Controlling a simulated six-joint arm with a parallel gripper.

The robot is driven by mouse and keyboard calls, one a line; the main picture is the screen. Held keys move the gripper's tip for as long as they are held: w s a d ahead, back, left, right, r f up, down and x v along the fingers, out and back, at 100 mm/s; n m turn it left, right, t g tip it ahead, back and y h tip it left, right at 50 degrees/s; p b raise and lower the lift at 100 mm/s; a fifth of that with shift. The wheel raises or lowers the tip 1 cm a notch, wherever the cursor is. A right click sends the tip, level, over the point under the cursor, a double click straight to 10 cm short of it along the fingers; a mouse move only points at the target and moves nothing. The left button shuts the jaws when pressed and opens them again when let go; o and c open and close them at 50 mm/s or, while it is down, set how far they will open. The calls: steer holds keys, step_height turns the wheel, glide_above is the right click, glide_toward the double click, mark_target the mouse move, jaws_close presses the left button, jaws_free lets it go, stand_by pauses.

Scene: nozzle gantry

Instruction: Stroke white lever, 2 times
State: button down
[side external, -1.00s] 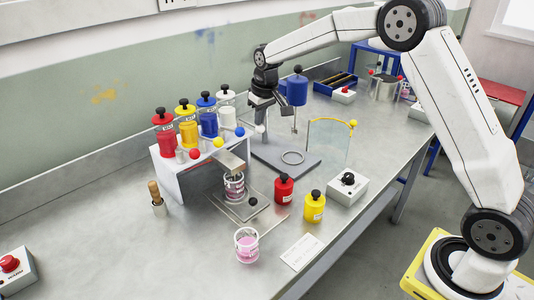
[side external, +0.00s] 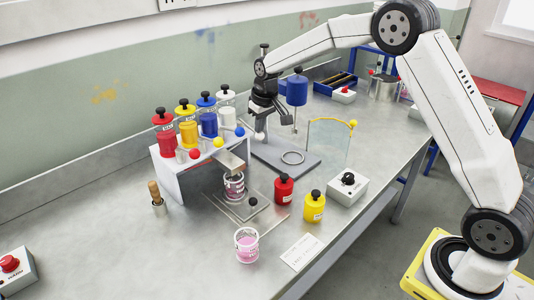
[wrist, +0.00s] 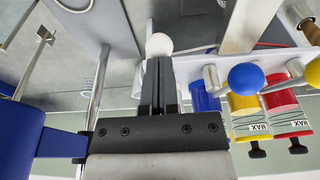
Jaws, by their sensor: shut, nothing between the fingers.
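The white lever's ball knob (wrist: 159,44) shows just beyond my fingertips in the wrist view. In the side view the white knob (side external: 260,136) is at the right end of the dispenser row, directly below my gripper. My gripper (wrist: 158,62) is shut with nothing between its fingers, and its tips are at the knob, seemingly touching it. The fingers are hard to make out in the side view. The lever's own arm is mostly hidden.
Blue (side external: 240,132), yellow (side external: 218,142) and red (side external: 195,154) knobs line the white stand (side external: 172,178). A blue cylinder on a stand (side external: 297,90) is close on my gripper's right. A pink-filled beaker (side external: 234,187) sits under the spout.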

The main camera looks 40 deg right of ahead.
steer(key=shift+r, duration=3.25)
steer(key=shift+r, duration=0.1)
steer(key=shift+r, duration=2.4)
steer(key=s+a+f, duration=0.1)
steer(key=s+f, duration=0.3)
steer(key=s, duration=0.5)
steer(key=s+a+f, duration=0.2)
steer(key=s+f, duration=0.3)
steer(key=s, duration=0.5)
steer(key=s+a+f, duration=0.1)
steer(key=s+f, duration=0.4)
steer(key=s, duration=0.4)
steer(key=shift+s+a+f, duration=0.25)
steer(key=shift+s, duration=0.1)
